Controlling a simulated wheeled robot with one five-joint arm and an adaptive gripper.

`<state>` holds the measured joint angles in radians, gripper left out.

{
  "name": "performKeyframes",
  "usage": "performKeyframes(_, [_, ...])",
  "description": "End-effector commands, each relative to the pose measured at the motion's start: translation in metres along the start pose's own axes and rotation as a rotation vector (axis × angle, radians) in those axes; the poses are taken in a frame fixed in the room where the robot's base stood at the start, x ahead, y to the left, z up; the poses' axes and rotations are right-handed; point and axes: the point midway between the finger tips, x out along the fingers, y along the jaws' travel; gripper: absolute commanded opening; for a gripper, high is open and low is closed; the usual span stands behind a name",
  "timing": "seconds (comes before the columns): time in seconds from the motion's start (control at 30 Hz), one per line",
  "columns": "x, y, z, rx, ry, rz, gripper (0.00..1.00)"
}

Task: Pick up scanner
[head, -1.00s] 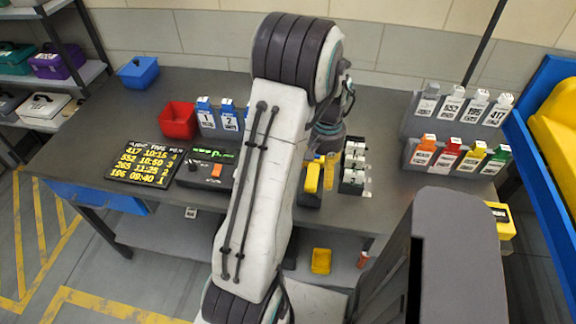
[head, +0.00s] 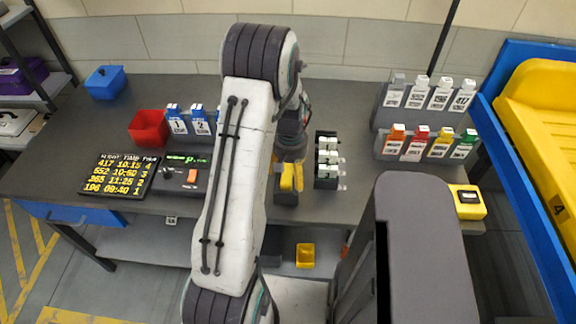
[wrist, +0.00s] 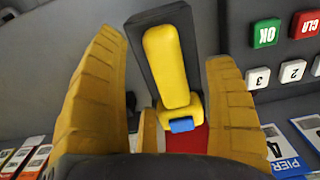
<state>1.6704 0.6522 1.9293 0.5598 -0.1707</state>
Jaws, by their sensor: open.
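The scanner is yellow with a blue part near one end. In the wrist view the scanner (wrist: 168,68) rests on a dark grey holder (wrist: 140,45) and lies between the two yellow fingers of my gripper (wrist: 166,52). The fingers are spread, with a visible space on either side of the scanner. In the head view the scanner (head: 286,182) shows on the front part of the grey workbench (head: 350,215), with my gripper (head: 293,177) right at it. My arm hides part of the bench.
A keypad device (head: 183,178) and a flight board (head: 120,175) lie left. A dark rack (head: 326,160) stands just right of the scanner. Tag racks (head: 425,148), a yellow device (head: 467,201) and a blue-framed conveyor (head: 505,140) are further right. A red bin (head: 150,128) stands behind left.

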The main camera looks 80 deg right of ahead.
Motion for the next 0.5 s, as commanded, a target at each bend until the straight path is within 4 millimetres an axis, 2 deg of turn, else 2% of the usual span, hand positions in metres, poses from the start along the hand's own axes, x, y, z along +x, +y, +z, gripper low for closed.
performKeyframes(0.2, [0.015, 0.0, 0.001, 0.0, -0.002, 0.0, 0.78])
performKeyframes(0.5, [0.016, 0.0, 0.0, 0.0, 0.0, 0.0, 0.78])
